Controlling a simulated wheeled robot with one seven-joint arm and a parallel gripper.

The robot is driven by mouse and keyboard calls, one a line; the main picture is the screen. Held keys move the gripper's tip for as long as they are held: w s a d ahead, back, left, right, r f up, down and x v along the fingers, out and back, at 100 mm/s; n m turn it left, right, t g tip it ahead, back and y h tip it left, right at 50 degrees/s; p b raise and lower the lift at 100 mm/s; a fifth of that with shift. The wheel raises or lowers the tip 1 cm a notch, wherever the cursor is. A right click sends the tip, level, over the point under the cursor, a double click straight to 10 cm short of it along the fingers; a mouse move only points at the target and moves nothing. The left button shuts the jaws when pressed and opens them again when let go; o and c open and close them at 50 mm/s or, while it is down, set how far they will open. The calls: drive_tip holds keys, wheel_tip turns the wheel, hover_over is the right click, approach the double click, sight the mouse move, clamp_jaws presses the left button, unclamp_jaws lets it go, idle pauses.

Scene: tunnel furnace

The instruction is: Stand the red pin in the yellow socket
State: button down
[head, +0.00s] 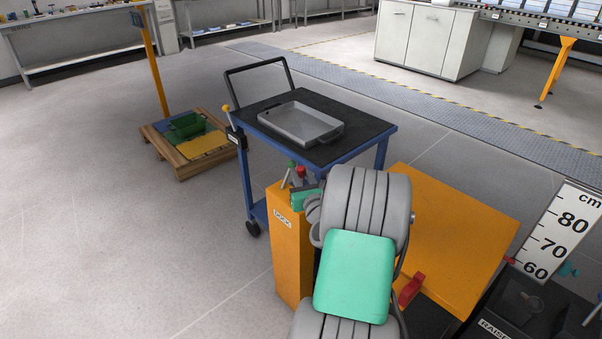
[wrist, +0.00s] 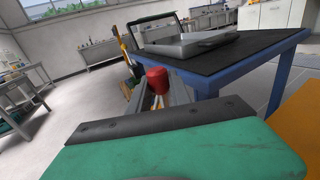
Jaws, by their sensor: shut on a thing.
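I cannot make out the yellow socket in either view; my arm and gripper cover part of the post's top.
Behind stands a blue cart (head: 375,129) with a grey tray (head: 301,124). An orange panel (head: 455,240) lies right of my arm. Open floor is at left.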

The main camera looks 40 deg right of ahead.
drive_tip(key=shift+f+b, duration=0.3)
drive_tip(key=shift+f, duration=0.45)
drive_tip(key=c, duration=1.1)
unclamp_jaws()
drive_tip(key=v, duration=0.8)
drive_tip(key=shift+w+r, duration=0.15)
drive_tip(key=shift+w, duration=0.05)
